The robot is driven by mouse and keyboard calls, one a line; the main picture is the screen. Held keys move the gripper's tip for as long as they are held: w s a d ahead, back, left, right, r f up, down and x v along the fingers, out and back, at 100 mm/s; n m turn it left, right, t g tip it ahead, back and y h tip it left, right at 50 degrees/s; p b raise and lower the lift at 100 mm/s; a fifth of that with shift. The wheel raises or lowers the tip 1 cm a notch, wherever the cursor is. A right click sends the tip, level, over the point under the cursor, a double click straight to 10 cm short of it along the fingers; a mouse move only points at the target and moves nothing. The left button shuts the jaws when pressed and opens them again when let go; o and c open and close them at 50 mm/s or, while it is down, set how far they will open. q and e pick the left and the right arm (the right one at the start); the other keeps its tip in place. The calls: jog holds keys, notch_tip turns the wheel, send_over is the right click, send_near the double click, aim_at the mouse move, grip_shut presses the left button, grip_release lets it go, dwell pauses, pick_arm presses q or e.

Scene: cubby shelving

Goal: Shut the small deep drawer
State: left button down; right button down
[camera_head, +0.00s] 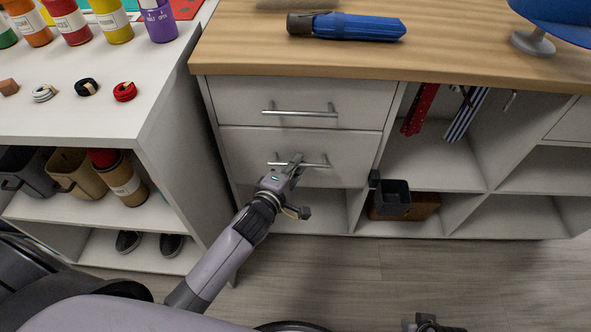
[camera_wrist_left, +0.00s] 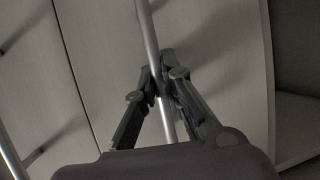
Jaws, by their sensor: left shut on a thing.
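A white cabinet under a wooden top has two stacked drawers, an upper drawer (camera_head: 300,92) and a lower drawer (camera_head: 340,146), each with a silver bar handle. My left gripper (camera_head: 293,165) is at the lower drawer's handle (camera_head: 318,164). In the left wrist view, its two fingers (camera_wrist_left: 160,82) are shut on the handle bar (camera_wrist_left: 149,38), one on each side. The lower drawer's front looks nearly flush with the cabinet; I cannot tell a small gap. A dark gripper part (camera_head: 430,324), apparently my right one, shows at the bottom edge; its jaws are unclear.
Open cubbies to the right hold hanging ties (camera_head: 464,115) and a dark bin (camera_head: 396,198). A white shelf unit (camera_head: 165,120) stands close on the left. Floor in front is clear.

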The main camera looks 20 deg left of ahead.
pick_arm(q)
jog(key=shift+w+a+r, duration=0.1)
jog(key=shift+w+a, duration=0.1)
jog(key=shift+w, duration=0.25)
pick_arm(e)
jog(key=shift+f, duration=0.3)
pick_arm(q)
jog(key=c, duration=2)
grip_release()
jog(key=shift+w, duration=0.1)
jog(key=shift+o, duration=0.2)
pick_arm(e)
jog(key=shift+w, duration=0.1)
pick_arm(q)
jog(key=shift+s, duration=0.6)
jog(key=v, duration=1.1)
